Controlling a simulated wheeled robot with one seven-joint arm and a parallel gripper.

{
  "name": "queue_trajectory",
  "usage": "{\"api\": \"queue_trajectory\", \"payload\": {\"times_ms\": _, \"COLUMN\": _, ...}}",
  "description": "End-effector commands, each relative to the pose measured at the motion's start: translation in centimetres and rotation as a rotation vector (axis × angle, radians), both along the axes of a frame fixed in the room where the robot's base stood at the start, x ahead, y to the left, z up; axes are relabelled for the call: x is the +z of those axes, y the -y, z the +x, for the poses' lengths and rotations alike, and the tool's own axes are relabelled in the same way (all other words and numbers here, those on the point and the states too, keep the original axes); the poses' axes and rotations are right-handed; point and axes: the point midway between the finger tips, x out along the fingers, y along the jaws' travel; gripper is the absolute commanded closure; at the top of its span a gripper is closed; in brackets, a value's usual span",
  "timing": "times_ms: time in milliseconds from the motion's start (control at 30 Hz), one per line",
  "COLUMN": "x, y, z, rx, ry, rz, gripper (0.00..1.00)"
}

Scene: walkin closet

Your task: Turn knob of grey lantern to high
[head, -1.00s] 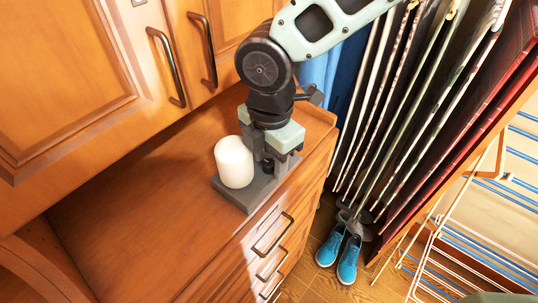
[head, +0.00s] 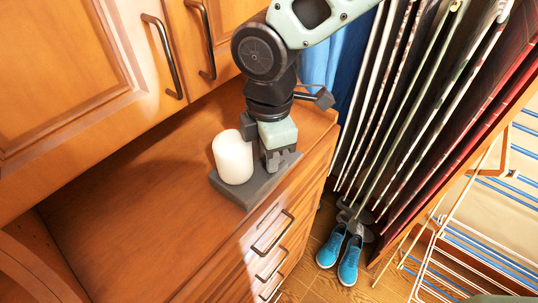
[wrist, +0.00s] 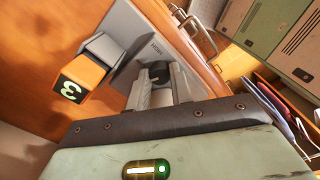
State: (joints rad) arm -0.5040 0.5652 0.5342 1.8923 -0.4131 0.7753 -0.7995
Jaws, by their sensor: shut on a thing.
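The grey lantern stands upright on the wooden dresser top in the head view. It has a flat grey base (head: 226,190) and a white cylinder (head: 233,158) on its left part. My gripper (head: 272,166) points down onto the right part of the base, beside the cylinder. In the wrist view its two grey fingers (wrist: 160,88) are closed around a small dark knob (wrist: 158,71) on the lantern's grey face (wrist: 125,25). The knob is hidden by my gripper in the head view.
The dresser top (head: 130,220) is clear to the left. Cabinet doors with dark handles (head: 163,57) rise behind it. Hanging clothes (head: 420,100) and blue shoes (head: 340,250) are to the right. An orange block marked 3 (wrist: 80,85) shows in the wrist view.

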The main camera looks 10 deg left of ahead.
Motion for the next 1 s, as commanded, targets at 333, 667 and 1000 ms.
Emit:
{"api": "queue_trajectory", "payload": {"times_ms": 333, "x": -0.12, "y": -0.1, "z": -0.02, "rx": -0.324, "ry": 0.003, "rz": 0.002, "gripper": 1.0}}
{"api": "queue_trajectory", "payload": {"times_ms": 667, "x": -0.04, "y": -0.09, "z": 0.01, "rx": -0.58, "ry": 0.003, "rz": 0.002, "gripper": 1.0}}
{"api": "queue_trajectory", "payload": {"times_ms": 1000, "x": 0.06, "y": -0.09, "z": 0.04, "rx": -0.715, "ry": 0.002, "rz": 0.003, "gripper": 1.0}}
